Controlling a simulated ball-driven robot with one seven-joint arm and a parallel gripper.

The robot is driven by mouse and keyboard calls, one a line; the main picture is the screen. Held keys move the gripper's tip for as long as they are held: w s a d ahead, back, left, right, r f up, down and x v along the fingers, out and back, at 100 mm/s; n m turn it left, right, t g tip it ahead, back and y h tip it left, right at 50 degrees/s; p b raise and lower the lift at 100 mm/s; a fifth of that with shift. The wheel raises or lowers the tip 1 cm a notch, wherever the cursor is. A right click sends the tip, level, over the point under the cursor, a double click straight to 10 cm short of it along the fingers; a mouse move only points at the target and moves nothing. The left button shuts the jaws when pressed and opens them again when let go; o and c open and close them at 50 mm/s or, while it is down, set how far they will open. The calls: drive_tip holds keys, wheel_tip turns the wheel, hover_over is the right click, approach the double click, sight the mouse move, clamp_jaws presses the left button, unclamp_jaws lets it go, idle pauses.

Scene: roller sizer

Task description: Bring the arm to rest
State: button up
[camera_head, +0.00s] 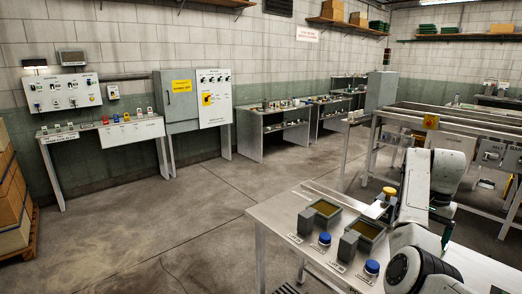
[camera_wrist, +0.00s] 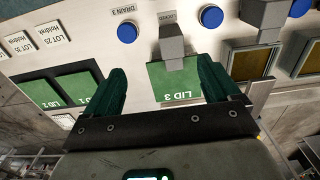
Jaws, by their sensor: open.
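My gripper (camera_wrist: 168,88) is open in the wrist view. Its two dark green fingers stand apart with nothing held between them. A green panel marked LID 3 (camera_wrist: 175,85) shows in the gap, below the fingers; I cannot tell how far. In the head view my white arm (camera_head: 432,185) is bent over the right part of the metal table (camera_head: 285,215). The gripper itself cannot be made out there.
The table bears blue buttons (camera_head: 372,267), grey blocks (camera_head: 348,245) and dark trays (camera_head: 327,208). The wrist view shows two more green lids (camera_wrist: 40,92). A railed metal frame (camera_head: 450,122) stands behind. Open floor (camera_head: 150,225) lies to the left.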

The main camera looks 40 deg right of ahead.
drive_tip(key=w+a+f+n+h, duration=0.15)
drive_tip(key=a+f+n, duration=0.55)
drive_tip(key=a+f, duration=1.25)
drive_tip(key=s+a+f+n, duration=0.1)
drive_tip(key=s+a+n, duration=0.3)
drive_tip(key=a, duration=0.9)
drive_tip(key=s+a+f+n+t+y, duration=0.1)
drive_tip(key=s+a+n, duration=0.4)
drive_tip(key=s+a, duration=0.4)
drive_tip(key=a, duration=0.4)
drive_tip(key=shift+s, duration=0.15)
